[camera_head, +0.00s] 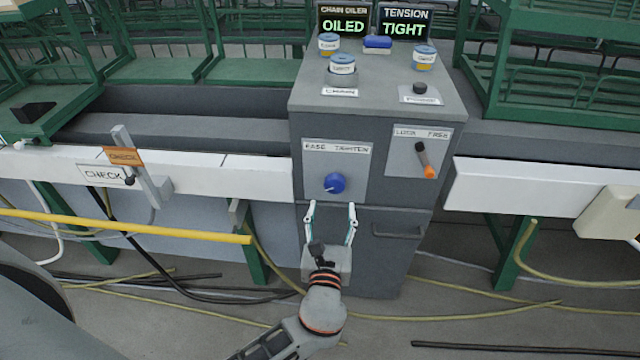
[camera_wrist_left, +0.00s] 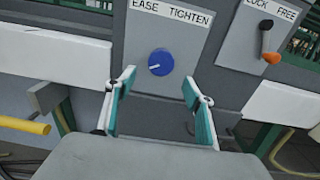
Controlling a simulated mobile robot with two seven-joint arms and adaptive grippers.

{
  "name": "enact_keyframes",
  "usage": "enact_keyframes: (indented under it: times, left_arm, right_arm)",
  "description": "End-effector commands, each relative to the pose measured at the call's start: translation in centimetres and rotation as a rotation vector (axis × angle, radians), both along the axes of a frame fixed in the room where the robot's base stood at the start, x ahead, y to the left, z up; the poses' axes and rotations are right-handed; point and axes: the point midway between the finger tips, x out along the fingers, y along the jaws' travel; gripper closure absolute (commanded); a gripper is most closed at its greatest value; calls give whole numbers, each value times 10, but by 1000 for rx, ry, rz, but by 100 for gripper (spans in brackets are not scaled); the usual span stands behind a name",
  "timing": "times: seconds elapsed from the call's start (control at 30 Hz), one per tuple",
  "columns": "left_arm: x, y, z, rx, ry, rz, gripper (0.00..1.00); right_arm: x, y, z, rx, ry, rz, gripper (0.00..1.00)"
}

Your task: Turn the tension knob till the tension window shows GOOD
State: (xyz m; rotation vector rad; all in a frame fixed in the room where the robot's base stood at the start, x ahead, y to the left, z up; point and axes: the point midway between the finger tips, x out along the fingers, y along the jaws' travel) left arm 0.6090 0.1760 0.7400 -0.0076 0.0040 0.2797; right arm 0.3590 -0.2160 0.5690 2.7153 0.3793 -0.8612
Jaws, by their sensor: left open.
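The blue tension knob (camera_head: 334,183) is on the front of the grey cabinet, under a plate reading EASE and TIGHTEN. It also shows in the left wrist view (camera_wrist_left: 160,62), with its white pointer mark toward the lower left. The tension window (camera_head: 403,23) on top reads TIGHT. My left gripper (camera_head: 331,207) is open and empty, just below and in front of the knob in the head view. In the left wrist view its two fingers (camera_wrist_left: 157,92) stand apart, with the knob ahead between and beyond them. My right gripper is not in view.
A LOCK/FREE lever (camera_head: 424,160) with an orange tip is right of the knob. The chain oiler window (camera_head: 343,22) reads OILED. Several tins stand on the cabinet top (camera_head: 380,75). A yellow bar (camera_head: 130,226) and a CHECK lever (camera_head: 140,165) are at left. A door handle (camera_head: 398,232) sits below.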

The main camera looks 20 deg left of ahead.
Motion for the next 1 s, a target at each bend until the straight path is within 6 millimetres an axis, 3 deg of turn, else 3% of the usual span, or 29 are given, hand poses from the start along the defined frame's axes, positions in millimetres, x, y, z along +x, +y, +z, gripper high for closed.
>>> enact_keyframes:
  times: [0.5,0.93,1.0]
  left_arm:
    - [64,18,1,11,-1,0,47]
    - [74,21,1,8,-1,0,47]
    - [74,21,1,8,-1,0,65]
  right_arm:
    - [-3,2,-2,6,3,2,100]
    - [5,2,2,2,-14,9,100]
    - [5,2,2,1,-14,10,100]
